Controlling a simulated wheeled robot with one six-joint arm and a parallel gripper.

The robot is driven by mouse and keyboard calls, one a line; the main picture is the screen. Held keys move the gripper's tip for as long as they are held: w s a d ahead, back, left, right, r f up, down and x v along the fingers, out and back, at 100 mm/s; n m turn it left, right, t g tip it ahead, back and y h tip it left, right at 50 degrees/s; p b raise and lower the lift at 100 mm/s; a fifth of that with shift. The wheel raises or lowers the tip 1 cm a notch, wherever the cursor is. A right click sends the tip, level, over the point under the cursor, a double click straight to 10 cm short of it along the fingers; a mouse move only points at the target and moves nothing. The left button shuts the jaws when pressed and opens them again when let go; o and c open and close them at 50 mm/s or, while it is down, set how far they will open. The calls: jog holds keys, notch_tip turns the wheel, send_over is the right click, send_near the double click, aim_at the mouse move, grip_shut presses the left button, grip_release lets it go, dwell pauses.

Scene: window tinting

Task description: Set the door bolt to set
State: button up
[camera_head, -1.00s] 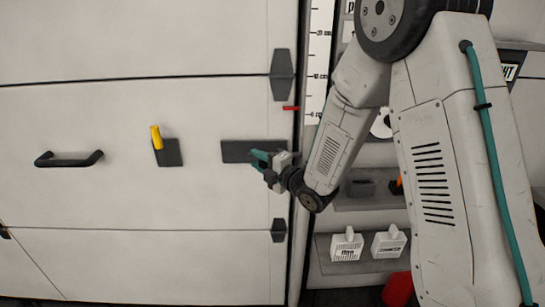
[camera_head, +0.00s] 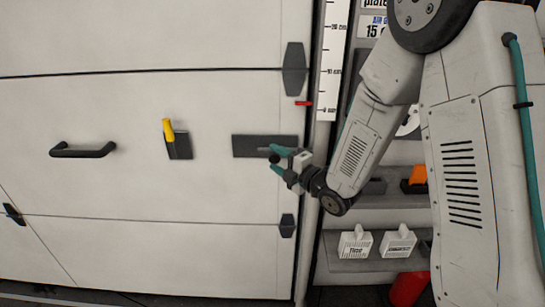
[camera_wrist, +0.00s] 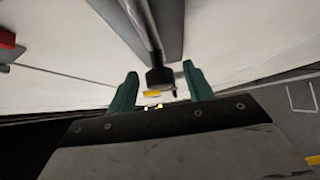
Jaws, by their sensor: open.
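The white panelled door (camera_head: 120,185) carries a wide dark plate (camera_head: 262,146) near its right edge. In the wrist view a grey bar with a dark knob on its end (camera_wrist: 160,76) runs along a grey plate (camera_wrist: 172,15); it looks like the door bolt. My gripper (camera_head: 273,158) is at the lower right part of the dark plate, with its teal fingers apart. In the wrist view the fingers (camera_wrist: 160,80) stand on either side of the knob end. I cannot tell whether either finger touches it. The bolt is too small to make out in the head view.
A yellow lever (camera_head: 168,130) on a dark plate and a black pull handle (camera_head: 82,150) are on the door to the left. A small red piece (camera_head: 303,104) sits at the door's right edge. Shelves with white boxes (camera_head: 355,243) stand right of the door.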

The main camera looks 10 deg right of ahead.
jog(key=v, duration=0.5)
jog(key=shift+d+f, duration=0.1)
